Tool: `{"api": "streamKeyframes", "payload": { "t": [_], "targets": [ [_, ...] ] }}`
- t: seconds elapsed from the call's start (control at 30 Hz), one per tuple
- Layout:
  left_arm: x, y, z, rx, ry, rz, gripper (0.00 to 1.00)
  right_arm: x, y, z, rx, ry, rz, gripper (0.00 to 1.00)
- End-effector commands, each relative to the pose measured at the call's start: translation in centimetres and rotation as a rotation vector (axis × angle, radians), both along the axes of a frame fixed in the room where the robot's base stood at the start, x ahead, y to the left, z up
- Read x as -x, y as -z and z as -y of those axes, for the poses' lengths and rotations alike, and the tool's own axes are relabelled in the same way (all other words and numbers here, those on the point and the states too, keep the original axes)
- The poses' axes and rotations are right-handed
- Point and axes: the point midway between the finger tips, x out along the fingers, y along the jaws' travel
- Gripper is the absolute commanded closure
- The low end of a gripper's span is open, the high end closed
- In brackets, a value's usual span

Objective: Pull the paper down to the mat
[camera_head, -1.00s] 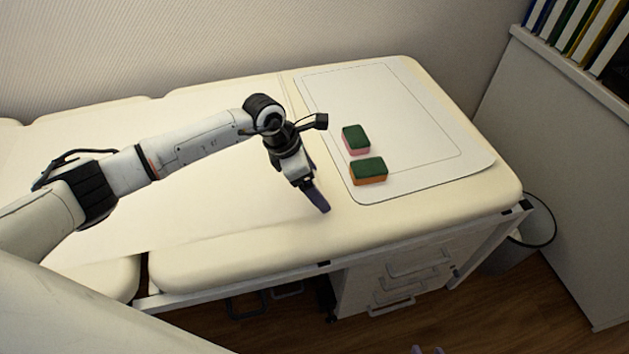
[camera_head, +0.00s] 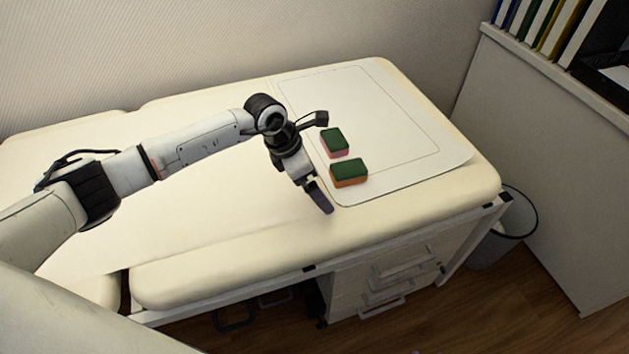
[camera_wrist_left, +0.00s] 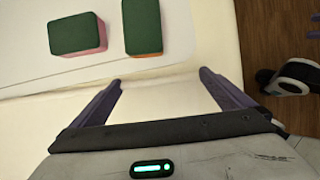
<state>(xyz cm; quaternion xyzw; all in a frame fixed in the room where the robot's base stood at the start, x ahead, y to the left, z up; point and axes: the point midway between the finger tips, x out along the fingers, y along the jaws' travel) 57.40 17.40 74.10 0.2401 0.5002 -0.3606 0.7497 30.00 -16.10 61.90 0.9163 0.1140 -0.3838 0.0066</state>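The pale paper (camera_head: 190,215) lies along the cream padded bed, left of the white mat (camera_head: 385,110). A thin line runs inside the mat's rounded edge. Two green-topped sponges, one pink below (camera_head: 334,141) and one orange below (camera_head: 349,172), rest on the mat near its left side. My left gripper (camera_head: 322,200) is low over the bed just left of the mat's near corner. In the left wrist view my left gripper (camera_wrist_left: 160,82) is open, its purple fingers apart. I cannot tell whether paper is between them. My right gripper (camera_wrist_left: 288,57) shows purple fingers apart at that view's right edge.
A white drawer unit (camera_head: 375,280) stands under the bed. A bin (camera_head: 490,246) stands at the bed's right end beside a cabinet (camera_head: 545,165) with binders on top. The wall runs behind the bed.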

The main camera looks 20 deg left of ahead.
Motion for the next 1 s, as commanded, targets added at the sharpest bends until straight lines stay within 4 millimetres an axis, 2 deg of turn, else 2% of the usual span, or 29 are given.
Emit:
{"api": "streamKeyframes", "payload": {
  "t": [0.17, 0.27, 0.6, 0.7, 1.0],
  "targets": [
    [0.0, -0.3, -0.1, -0.001, 0.001, 0.001, 0.00, 0.0, 0.0, 0.0, 0.000, 0.001, -0.002, 0.71],
    [0.2, -1.3, -0.5, -0.002, 0.000, 0.002, 0.00, 0.1, 0.1, 0.0, 0.000, 0.000, -0.003, 0.71],
    [1.8, -7.3, -2.5, -0.001, 0.001, 0.003, 0.00, 0.1, 0.2, 0.2, 0.002, 0.003, -0.005, 0.71],
    [2.2, -8.5, -2.8, -0.001, 0.000, 0.002, 0.00, 0.1, 0.3, 0.2, 0.003, 0.004, -0.005, 0.71],
    [2.5, -9.5, -3.1, -0.001, 0.000, -0.001, 0.00, 0.1, 0.3, 0.2, 0.003, 0.004, -0.005, 0.71]
  ]
}}
